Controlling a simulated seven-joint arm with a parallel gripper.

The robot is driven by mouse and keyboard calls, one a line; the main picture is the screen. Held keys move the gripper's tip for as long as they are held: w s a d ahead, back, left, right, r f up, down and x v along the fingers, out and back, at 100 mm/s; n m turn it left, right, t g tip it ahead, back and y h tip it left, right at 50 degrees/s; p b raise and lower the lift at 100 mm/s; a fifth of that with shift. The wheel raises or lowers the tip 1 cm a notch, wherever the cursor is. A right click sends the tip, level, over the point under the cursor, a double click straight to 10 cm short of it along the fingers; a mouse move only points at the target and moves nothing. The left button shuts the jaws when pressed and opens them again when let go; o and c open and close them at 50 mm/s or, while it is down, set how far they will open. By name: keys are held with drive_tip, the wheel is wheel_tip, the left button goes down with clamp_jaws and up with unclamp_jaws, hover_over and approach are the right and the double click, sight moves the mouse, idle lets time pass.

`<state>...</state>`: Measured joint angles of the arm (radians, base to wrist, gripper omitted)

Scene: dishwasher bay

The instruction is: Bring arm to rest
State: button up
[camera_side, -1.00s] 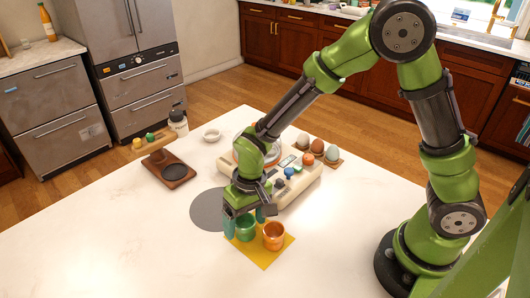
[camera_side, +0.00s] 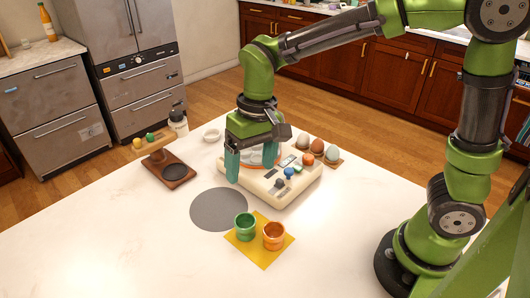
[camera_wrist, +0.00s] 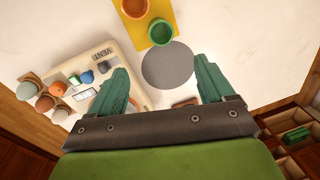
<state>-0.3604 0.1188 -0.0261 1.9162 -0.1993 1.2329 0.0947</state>
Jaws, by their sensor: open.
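My gripper (camera_side: 252,160) hangs over the white table (camera_side: 110,230), in front of the cream appliance (camera_side: 295,190) in the side view. Its two teal fingers are spread with nothing between them; they also show in the wrist view (camera_wrist: 160,88). A green cup (camera_side: 245,228) and an orange cup (camera_side: 274,237) stand upright side by side on a yellow mat (camera_side: 262,262), apart from my gripper. In the wrist view the green cup (camera_wrist: 160,32) and orange cup (camera_wrist: 134,8) lie at the top. My gripper partly hides the appliance.
A grey disc (camera_side: 218,210) lies flat left of the mat. A brown stand (camera_side: 172,175), a white bowl (camera_side: 212,135) and a dark-topped jar (camera_side: 178,122) stand farther back. Several egg-shaped items (camera_side: 318,147) sit in a holder behind the appliance. The table's front left is clear.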

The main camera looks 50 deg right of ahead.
drive_tip(key=s+d+r+m+t, duration=0.2)
drive_tip(key=s+d+r+t, duration=0.4)
drive_tip(key=s+d, duration=0.4)
drive_tip(key=shift+d+r+t, duration=0.35)
drive_tip(key=shift+d+t, duration=0.15)
drive_tip(key=shift+d, duration=0.05)
